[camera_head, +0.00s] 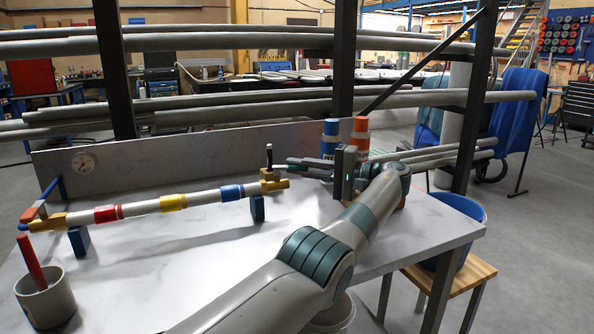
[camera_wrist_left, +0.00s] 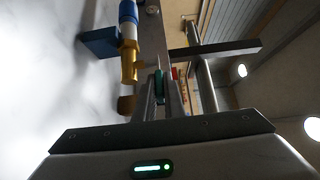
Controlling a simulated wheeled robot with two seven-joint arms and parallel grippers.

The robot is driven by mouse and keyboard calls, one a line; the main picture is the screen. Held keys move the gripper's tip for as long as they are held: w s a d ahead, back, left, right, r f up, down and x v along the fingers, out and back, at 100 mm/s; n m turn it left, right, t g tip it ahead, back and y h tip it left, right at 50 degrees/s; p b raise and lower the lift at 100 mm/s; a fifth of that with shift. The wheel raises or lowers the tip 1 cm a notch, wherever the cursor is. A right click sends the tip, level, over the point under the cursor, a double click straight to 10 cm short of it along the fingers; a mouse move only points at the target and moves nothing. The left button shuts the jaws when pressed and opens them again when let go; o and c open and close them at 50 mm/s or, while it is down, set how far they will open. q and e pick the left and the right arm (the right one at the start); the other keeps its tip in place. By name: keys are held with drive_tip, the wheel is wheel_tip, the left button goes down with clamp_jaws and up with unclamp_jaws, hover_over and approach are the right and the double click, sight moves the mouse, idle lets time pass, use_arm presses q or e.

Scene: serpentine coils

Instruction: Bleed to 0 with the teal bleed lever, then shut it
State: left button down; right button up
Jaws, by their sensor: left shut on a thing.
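A white pipe (camera_head: 145,207) with red, yellow and blue bands and brass ends lies across the table on blue supports. The teal bleed lever (camera_wrist_left: 159,85) shows in the left wrist view between my fingertips, near the pipe's brass end (camera_wrist_left: 128,65). My left gripper (camera_head: 281,168) reaches from the right to the brass fitting (camera_head: 270,175) at the pipe's right end and is shut on the lever. In the left wrist view my left gripper (camera_wrist_left: 159,90) covers part of it. A dark upright post stands at the fitting. My right gripper is out of view.
Blue-capped (camera_head: 330,128) and orange-capped (camera_head: 360,126) containers stand behind my gripper. A grey cup (camera_head: 45,302) with a red stick stands at the front left. Long grey pipes (camera_head: 230,101) run across dark uprights behind the table. The table's middle is clear.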

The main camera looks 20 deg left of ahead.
use_arm(q)
drive_tip(key=shift+f, duration=0.1)
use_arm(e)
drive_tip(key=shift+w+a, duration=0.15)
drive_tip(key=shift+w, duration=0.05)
use_arm(q)
drive_tip(key=c, duration=1.8)
unclamp_jaws()
drive_tip(key=shift+c, duration=0.2)
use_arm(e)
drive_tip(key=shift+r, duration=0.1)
